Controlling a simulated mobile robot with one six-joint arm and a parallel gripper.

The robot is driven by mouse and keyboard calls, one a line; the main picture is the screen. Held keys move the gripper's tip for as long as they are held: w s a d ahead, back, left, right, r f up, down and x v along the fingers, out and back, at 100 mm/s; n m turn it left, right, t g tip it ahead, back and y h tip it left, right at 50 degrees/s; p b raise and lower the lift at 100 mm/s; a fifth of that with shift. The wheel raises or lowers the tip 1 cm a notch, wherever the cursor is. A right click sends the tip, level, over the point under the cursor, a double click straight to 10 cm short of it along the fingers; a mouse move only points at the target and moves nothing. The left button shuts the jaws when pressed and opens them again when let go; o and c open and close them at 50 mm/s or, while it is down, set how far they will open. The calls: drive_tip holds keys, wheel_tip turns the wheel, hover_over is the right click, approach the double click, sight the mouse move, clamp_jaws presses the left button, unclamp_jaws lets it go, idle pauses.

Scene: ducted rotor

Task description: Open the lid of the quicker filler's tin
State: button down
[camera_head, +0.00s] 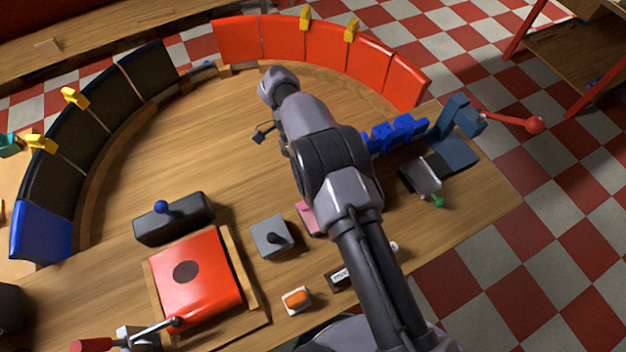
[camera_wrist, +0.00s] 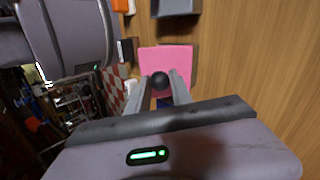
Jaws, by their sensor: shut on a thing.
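A pink tin (camera_wrist: 165,58) with a flat pink top shows in the wrist view. A small round black knob (camera_wrist: 161,80) stands over its near edge. My gripper (camera_wrist: 161,82) is shut on this knob, with one finger on each side. In the head view only a corner of the pink tin (camera_head: 307,217) shows beside my arm, which hides my gripper and the knob. A grey tin (camera_head: 268,233) with a dark knob on top stands just left of the pink one. I cannot see which tin belongs to the quicker filler.
A red box (camera_head: 197,275) on a wooden base, a black box with a blue knob (camera_head: 174,218) and an orange button (camera_head: 296,299) stand to the left. Blue pieces (camera_head: 395,132) and a grey device (camera_head: 420,178) are at right. The curved table's middle is clear.

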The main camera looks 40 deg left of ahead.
drive_tip(key=shift+f, duration=0.1)
idle(0.3)
drive_tip(key=c, duration=1.1)
unclamp_jaws()
drive_tip(key=shift+c, duration=0.2)
drive_tip(key=shift+r, duration=0.4)
wheel_tip(320, 180, up, 3)
drive_tip(key=shift+r+p, duration=0.2)
drive_tip(key=shift+p, duration=0.3)
drive_tip(key=s+d, duration=0.9)
drive_tip(key=d, duration=0.4)
drive_tip(key=shift+d+r, duration=0.15)
drive_tip(key=shift+r, duration=0.3)
